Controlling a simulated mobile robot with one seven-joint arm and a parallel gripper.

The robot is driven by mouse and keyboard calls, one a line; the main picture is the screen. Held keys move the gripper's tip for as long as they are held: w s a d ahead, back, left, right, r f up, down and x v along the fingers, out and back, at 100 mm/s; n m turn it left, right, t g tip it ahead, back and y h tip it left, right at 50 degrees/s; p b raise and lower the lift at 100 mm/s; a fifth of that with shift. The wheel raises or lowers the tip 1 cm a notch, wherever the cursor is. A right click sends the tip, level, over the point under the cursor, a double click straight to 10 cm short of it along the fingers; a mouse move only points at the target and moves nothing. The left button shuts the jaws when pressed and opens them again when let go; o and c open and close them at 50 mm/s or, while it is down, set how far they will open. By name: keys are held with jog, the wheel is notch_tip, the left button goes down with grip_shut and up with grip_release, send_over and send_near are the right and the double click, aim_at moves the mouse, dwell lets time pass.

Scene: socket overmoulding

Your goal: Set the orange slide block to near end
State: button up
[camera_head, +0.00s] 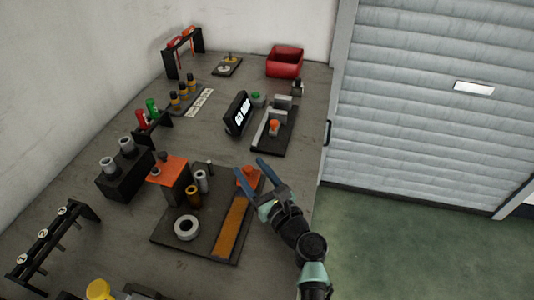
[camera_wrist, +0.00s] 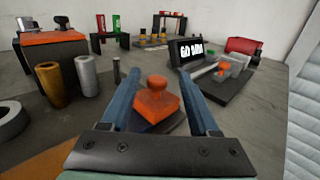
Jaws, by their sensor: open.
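The orange slide block (camera_head: 249,178), with a round knob on top, sits at the far end of the brown-orange track (camera_head: 232,228) on a dark base plate (camera_head: 168,238). My gripper (camera_head: 248,165) is open, with its blue fingers reaching along either side of the block. In the wrist view the block (camera_wrist: 157,103) shows between the two fingers (camera_wrist: 161,75), with visible gaps to both. Part of the track (camera_wrist: 45,160) shows at the lower left of that view.
On the same plate, left of the track, stand a grey cylinder (camera_head: 202,181), a brown cylinder (camera_head: 193,197), a white ring (camera_head: 187,227) and an orange-topped block (camera_head: 168,168). Beyond stand a display (camera_head: 238,114) and another fixture (camera_head: 270,138). The table's right edge is close by.

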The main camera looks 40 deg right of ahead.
jog(key=s, duration=0.5)
jog(key=s+a, duration=0.1)
jog(key=s, duration=0.2)
jog(key=w+a+r+n+t+y+p, duration=0.1)
jog(key=w+a+r+n+p, duration=0.3)
jog(key=r+n, duration=0.6)
jog(key=w+a+r+n+t+y, duration=0.15)
jog(key=a+r+n, duration=0.45)
jog(key=r, duration=0.8)
jog(key=w+a+r+n+t+y+p, duration=0.1)
jog(key=w+a+r+n+y+p, duration=0.2)
jog(key=a+r+n, duration=0.65)
jog(key=s+a+r+n+t+h+p, duration=0.1)
jog(key=s+r+n, duration=0.3)
jog(key=r, duration=0.6)
jog(key=s+a+r+n+t+h+p, duration=0.1)
jog(key=s+a+r+n+t, duration=0.2)
jog(key=r, duration=0.7)
jog(key=s+a+r+n+t+h+p, duration=0.1)
jog(key=s+r+n, duration=0.4)
jog(key=r, duration=0.6)
jog(key=shift+s+a+t+p, duration=0.45)
jog(key=shift+s+t, duration=0.1)
jog(key=shift+s, duration=0.15)
